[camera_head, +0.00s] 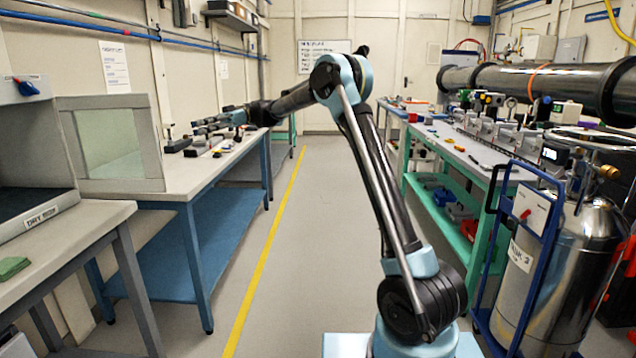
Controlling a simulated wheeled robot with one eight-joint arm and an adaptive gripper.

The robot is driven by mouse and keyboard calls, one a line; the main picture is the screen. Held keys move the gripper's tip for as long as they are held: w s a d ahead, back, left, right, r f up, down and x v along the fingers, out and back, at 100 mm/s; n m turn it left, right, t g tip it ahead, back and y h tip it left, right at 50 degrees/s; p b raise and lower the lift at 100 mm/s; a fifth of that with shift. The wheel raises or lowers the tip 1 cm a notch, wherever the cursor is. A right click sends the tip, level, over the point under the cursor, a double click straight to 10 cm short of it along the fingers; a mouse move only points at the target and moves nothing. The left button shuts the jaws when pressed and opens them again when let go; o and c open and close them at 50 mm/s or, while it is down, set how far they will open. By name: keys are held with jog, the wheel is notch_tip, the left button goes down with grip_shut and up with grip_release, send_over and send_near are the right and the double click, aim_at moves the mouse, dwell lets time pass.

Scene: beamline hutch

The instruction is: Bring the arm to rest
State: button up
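My arm rises from its base at the lower right to a bent elbow (340,80), then reaches left over the blue-legged bench (180,180). My gripper (198,127) is small in the picture, at the arm's far end above the back part of that bench. It points left, close to several small dark items on the bench top. I cannot tell whether it touches any of them, whether its fingers are open, or whether it holds anything.
A clear-windowed box (112,145) stands on the left bench. At right are a green-framed bench (450,150) with instruments, a steel cylinder (545,280) in a blue cart and a large pipe (540,85). The aisle floor (310,220) is clear beside a yellow line (268,245).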

jog(key=s+d+f+m+t+h, duration=0.1)
jog(key=s+d+f+m+t, duration=0.25)
jog(key=d, duration=0.75)
jog(key=s+d+f+m+t+h, duration=0.1)
jog(key=s+d+m+t, duration=0.25)
jog(key=d+m, duration=0.45)
jog(key=s+d+f+m+t+h, duration=0.1)
jog(key=s+d+f+m+t, duration=0.2)
jog(key=d, duration=1)
jog(key=s+d+f+m+t+h, duration=0.1)
jog(key=s+d+f+m+h, duration=0.1)
jog(key=s+d+f+m, duration=0.2)
jog(key=s+d+f+m+t+h, duration=0.2)
jog(key=s+d+f, duration=0.7)
jog(key=d, duration=0.6)
jog(key=s+d+f+m+t+h, duration=0.2)
jog(key=s+d+f+m, duration=0.4)
jog(key=d+f, duration=0.3)
jog(key=shift+s+d+f+h, duration=0.25)
jog(key=shift+s+f+h, duration=0.45)
jog(key=shift+s+f, duration=0.1)
jog(key=shift+w+a+f, duration=0.2)
jog(key=shift+w+a, duration=0.2)
jog(key=shift+a, duration=0.3)
jog(key=shift+w+d, duration=0.1)
jog(key=shift+w, duration=0.05)
